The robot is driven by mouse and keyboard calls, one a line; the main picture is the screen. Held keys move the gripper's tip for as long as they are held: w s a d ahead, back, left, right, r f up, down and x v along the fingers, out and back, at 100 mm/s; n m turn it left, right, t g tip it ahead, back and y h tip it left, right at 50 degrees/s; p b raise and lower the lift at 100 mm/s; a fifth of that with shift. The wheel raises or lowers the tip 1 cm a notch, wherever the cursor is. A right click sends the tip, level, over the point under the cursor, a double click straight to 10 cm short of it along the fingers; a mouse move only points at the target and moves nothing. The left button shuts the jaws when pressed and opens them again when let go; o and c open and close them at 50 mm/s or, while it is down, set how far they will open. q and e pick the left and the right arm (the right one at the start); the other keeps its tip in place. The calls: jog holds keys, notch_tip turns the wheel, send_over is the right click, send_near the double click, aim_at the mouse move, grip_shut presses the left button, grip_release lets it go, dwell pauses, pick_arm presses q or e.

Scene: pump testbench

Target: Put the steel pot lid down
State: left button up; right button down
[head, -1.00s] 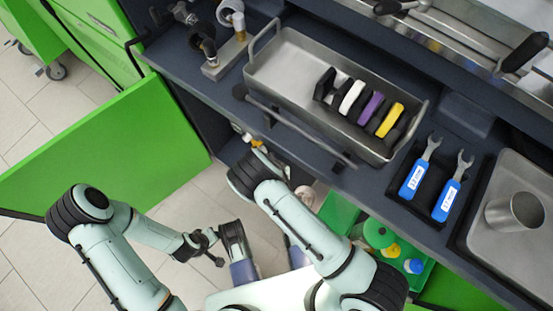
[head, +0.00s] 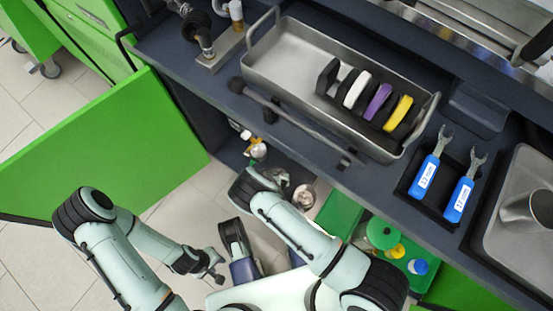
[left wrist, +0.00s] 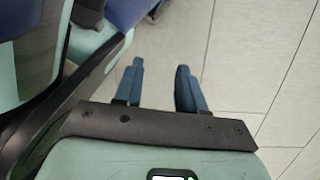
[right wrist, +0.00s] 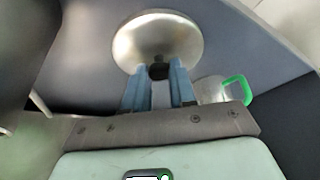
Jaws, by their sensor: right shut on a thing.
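The steel pot lid (right wrist: 158,38) is a shiny round disc with a black knob (right wrist: 160,71), seen in the right wrist view. My right gripper (right wrist: 160,76) is shut on the knob, and the lid lies just beyond the fingertips. Behind it is a plain blue-grey surface; I cannot tell whether the lid touches it. In the head view my right arm reaches into the low space under the counter, and its fingers are hidden. My left gripper (head: 215,262) is low above the floor; in the left wrist view its fingers (left wrist: 160,85) are apart and empty.
A steel vessel with a green handle (right wrist: 236,91) stands right of the lid. The counter holds a metal tray (head: 285,72) with coloured pieces, and two blue wrenches (head: 442,180). A green crate (head: 340,215) with bottles is below. An open green door (head: 110,150) stands left.

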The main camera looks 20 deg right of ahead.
jog(key=shift+f, duration=0.1)
jog(key=c, duration=0.9)
grip_release()
jog(key=shift+r, duration=0.3)
pick_arm(q)
jog(key=w+d+r+t+p, duration=0.1)
jog(key=w+r+t+p, duration=0.2)
jog(key=w, duration=0.6)
notch_tip(320, 180, up, 3)
jog(key=shift+f+m+p, duration=0.1)
jog(key=shift+m+p, duration=0.2)
jog(key=shift+p, duration=0.55)
pick_arm(e)
jog(key=v, duration=1.1)
jog(key=shift+s+a+r, duration=0.1)
jog(key=shift+s+r, duration=0.15)
jog(key=shift+r, duration=0.05)
